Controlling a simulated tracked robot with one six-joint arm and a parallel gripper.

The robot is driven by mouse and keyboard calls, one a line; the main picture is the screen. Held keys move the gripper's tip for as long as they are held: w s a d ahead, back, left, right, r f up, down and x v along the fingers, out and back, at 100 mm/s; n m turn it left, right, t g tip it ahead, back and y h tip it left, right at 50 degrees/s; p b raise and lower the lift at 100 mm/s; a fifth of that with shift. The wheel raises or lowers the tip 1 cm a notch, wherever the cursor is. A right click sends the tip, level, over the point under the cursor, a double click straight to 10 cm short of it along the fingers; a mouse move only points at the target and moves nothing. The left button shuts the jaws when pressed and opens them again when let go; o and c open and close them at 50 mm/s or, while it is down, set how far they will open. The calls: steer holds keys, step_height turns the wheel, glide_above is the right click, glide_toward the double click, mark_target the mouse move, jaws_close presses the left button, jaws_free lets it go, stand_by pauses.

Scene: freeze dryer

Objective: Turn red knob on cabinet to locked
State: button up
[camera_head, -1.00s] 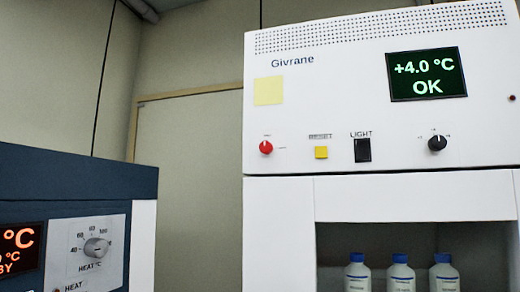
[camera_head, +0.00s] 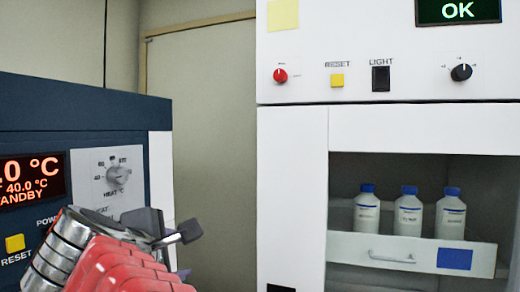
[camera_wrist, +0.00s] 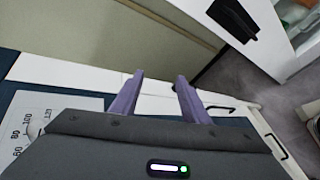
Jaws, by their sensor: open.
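The red knob (camera_head: 280,75) sits on the white cabinet's upper panel (camera_head: 300,50), left of the yellow reset button. Its white pointer mark looks upright, though the small labels around it are too small to read. My gripper (camera_head: 190,232) shows at the lower left, in front of the dark blue unit, well below and left of the red knob. In the wrist view my gripper (camera_wrist: 158,82) has its two purple fingers apart with nothing between them. The red knob is not visible in the wrist view.
The cabinet panel also bears a yellow reset button (camera_head: 337,80), a black light switch (camera_head: 381,78) and a black knob (camera_head: 461,72). Below, blue-capped bottles (camera_head: 409,212) stand in an open compartment. The blue unit carries a heat knob (camera_head: 118,176) close to my arm.

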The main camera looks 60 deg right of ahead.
steer(key=s+d+r+n+g+h, duration=0.1)
steer(key=s+d+r+h, duration=0.15)
steer(key=r, duration=0.45)
steer(key=s+d+r+n+g+h, duration=0.1)
steer(key=d+r+h, duration=0.15)
steer(key=r, duration=0.45)
steer(key=g+h, duration=0.5)
glide_toward(279, 75)
steer(key=v, duration=0.5)
steer(key=shift+s+a+f, duration=0.1)
steer(key=shift+a, duration=0.15)
steer(key=shift+d, duration=0.1)
steer(key=shift+x, duration=6.8)
steer(key=shift+c, duration=0.5)
steer(key=c, duration=1)
steer(key=shift+o, duration=0.2)
